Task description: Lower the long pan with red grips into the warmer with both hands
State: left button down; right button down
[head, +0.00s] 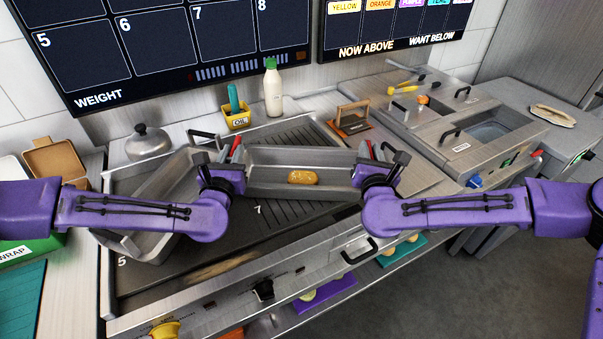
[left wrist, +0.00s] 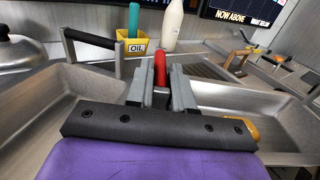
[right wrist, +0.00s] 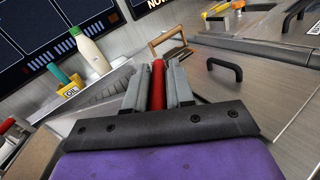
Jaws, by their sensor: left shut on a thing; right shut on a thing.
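The long pan (head: 290,157) is a grey metal pan held roughly level above the griddle, with an orange-brown food piece (head: 303,177) inside. My left gripper (head: 232,158) is shut on its left red grip, which shows between the fingers in the left wrist view (left wrist: 160,70). My right gripper (head: 372,160) is shut on its right red grip, seen in the right wrist view (right wrist: 157,84). The warmer (head: 465,125) appears to be the steel unit at the right, with an open well (head: 490,131) and black-handled lids. The pan is left of it.
A second grey pan (head: 140,243) stands on the left of the griddle (head: 215,260). A domed lid (head: 148,141), an oil box (head: 236,118), a white bottle (head: 272,90) and a wooden-handled press (head: 351,118) stand along the back.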

pick_arm(q)
jog(key=shift+d+r, duration=0.15)
pick_arm(e)
jog(key=shift+a+r, duration=0.2)
jog(key=shift+r, duration=0.05)
